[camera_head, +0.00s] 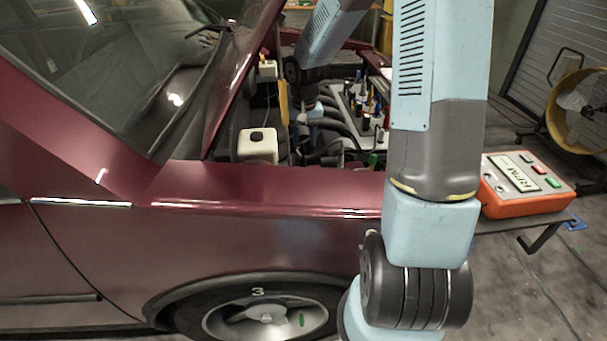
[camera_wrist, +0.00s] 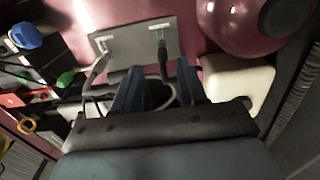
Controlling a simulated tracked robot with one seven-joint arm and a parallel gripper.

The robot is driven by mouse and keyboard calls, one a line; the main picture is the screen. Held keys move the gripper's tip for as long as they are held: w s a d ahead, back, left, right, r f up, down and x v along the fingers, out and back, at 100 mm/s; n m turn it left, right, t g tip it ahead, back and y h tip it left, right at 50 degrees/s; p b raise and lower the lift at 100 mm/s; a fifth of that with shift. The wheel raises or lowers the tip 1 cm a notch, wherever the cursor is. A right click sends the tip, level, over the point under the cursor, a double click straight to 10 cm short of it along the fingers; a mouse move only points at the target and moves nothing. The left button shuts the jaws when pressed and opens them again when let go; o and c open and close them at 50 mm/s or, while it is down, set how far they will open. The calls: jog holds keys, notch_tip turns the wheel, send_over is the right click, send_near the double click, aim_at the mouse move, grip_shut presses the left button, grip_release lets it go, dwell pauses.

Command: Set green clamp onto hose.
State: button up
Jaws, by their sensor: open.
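In the wrist view my gripper (camera_wrist: 158,88) has its two dark blue fingers spread apart, with no object clearly held between them. A dark hose end (camera_wrist: 163,55) and a pale grey hose (camera_wrist: 97,72) run from a grey plate just ahead of the fingers. The pale hose seems to loop on behind the fingers. I cannot tell which is the clamp. In the head view a green spot (camera_head: 373,160) shows at the engine bay edge. My gripper is small there.
The dark red car (camera_head: 250,240) has its bonnet up. A white reservoir (camera_head: 257,146) stands in the engine bay; it is close right of my fingers in the wrist view (camera_wrist: 238,82). An orange RPM box (camera_head: 525,184) sits on a stand at right. A yellow fan (camera_head: 580,108) stands behind.

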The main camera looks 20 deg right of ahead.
notch_tip(320, 180, down, 14)
jog(key=shift+r, duration=0.1)
dwell(0.5)
grip_shut()
dwell(0.4)
dwell(0.3)
